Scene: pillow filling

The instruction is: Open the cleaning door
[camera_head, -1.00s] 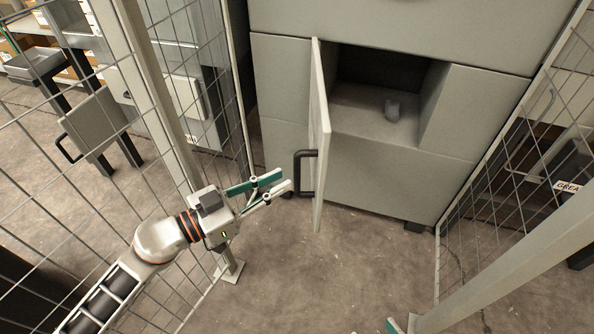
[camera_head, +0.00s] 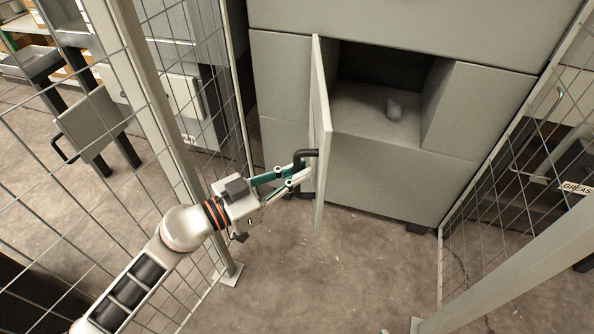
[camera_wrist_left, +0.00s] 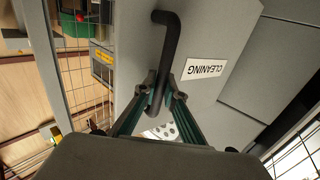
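The grey cleaning door (camera_head: 320,125) stands swung out from the cabinet front, seen nearly edge-on, with the compartment to its right open. Its black bar handle (camera_head: 311,153) is on the side facing left. My left gripper (camera_head: 303,171) is at this handle. The fingers are apart, one on each side of the bar; firm contact is not visible. My right gripper is not in view.
Wire mesh fencing stands left (camera_head: 225,75) and right (camera_head: 490,190), with a post (camera_head: 150,95) close to my left arm. The floor (camera_head: 330,270) before the cabinet is clear.

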